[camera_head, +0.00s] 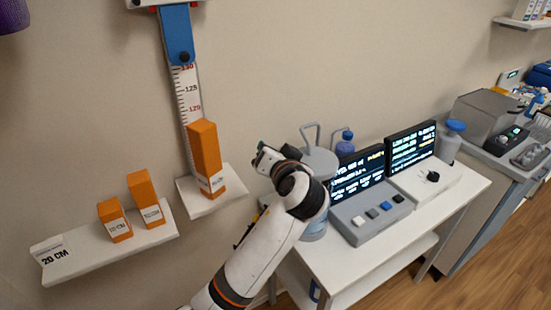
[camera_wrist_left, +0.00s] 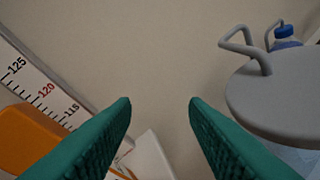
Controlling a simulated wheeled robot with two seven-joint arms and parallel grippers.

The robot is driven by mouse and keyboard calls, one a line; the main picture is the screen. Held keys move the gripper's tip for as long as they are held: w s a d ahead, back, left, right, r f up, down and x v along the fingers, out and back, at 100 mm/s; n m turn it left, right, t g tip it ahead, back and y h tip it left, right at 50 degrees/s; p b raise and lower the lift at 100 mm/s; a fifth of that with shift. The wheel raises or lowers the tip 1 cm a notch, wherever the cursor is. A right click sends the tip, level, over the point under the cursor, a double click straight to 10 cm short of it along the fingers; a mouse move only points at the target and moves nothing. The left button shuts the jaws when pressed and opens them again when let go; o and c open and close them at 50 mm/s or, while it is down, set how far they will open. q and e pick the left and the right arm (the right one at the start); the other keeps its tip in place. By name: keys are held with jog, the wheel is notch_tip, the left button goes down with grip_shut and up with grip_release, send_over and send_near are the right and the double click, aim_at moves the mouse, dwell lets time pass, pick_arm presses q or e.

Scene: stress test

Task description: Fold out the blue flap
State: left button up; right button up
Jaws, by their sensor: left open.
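The blue flap (camera_head: 176,38) hangs down flat in front of the top of the white height ruler (camera_head: 187,95) on the wall. It does not show in the left wrist view. My left gripper (camera_head: 263,152) is to the right of the ruler and lower than the flap, near the grey-lidded canister. In the left wrist view its two green fingers (camera_wrist_left: 160,102) are apart with nothing between them. The ruler (camera_wrist_left: 40,85) shows there on the left. My right gripper is not in view.
An orange block (camera_head: 205,158) stands on a small shelf (camera_head: 218,204) under the ruler. Two smaller orange blocks stand on a white shelf (camera_head: 85,257) at lower left. The grey-lidded canister (camera_head: 320,163) stands close beside my gripper, by consoles on a white table (camera_head: 385,262).

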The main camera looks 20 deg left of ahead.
pick_arm(q)
jog(key=shift+d+f, duration=0.1)
jog(key=shift+f, duration=0.4)
